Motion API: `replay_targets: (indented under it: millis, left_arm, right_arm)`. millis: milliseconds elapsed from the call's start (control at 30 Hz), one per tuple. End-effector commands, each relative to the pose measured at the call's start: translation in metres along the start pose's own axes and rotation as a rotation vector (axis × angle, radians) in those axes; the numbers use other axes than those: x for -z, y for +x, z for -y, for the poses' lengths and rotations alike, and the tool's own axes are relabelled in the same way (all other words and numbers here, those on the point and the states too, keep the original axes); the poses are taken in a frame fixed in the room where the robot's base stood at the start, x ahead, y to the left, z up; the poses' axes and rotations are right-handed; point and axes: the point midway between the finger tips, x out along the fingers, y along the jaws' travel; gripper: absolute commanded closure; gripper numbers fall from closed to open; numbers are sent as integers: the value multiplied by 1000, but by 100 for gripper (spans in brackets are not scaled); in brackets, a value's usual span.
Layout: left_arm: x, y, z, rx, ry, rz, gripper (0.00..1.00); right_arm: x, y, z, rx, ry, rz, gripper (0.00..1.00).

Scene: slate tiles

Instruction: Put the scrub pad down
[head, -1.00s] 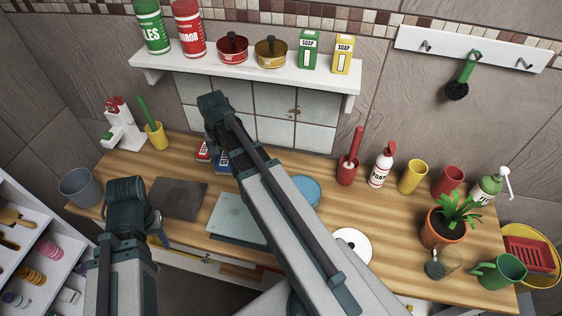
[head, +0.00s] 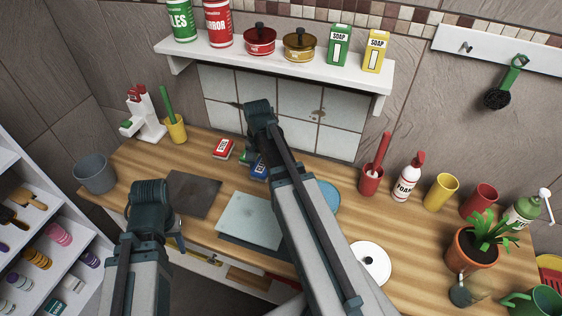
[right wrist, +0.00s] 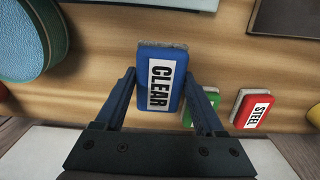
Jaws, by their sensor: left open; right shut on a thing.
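In the head view, a blue pad (head: 259,171) shows beside my right arm, partly hidden. My right gripper's fingers are hidden behind its own wrist there. A green pad (right wrist: 211,93) and a red pad labelled STEEL (right wrist: 252,108) are beside the held pad in the right wrist view. My left gripper (head: 172,225) is open at the counter's front edge, its fingers mostly hidden.
The wooden counter (head: 330,240) has a dark slab (head: 193,194), a pale board (head: 251,218) and a blue round thing (head: 328,194). A red brush holder (head: 371,180) and foam bottle (head: 408,178) stand right. A shelf (head: 375,78) overhangs the back; stained wall tiles (head: 300,100) are below.

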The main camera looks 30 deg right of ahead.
Motion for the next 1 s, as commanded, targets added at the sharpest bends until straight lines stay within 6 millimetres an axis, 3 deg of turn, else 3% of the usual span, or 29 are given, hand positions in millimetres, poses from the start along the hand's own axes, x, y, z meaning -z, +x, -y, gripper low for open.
replay_targets:
  millis: [100,333,667,800,1000]
  left_arm:
    - [0,4,0,0,0,0,50]
    - [0,7,-1,0,0,0,50]
    - [0,8,-1,0,0,0,50]
    - [0,10,-1,0,0,0,50]
    - [2,41,-4,0,0,0,50]
  right_arm:
    - [32,4,-10,0,3,0,81]
    - [69,8,-25,0,0,0,81]
    - [78,8,-30,0,-1,0,81]
    - [91,10,-34,0,0,0,81]
    - [88,42,-34,0,-2,0,81]
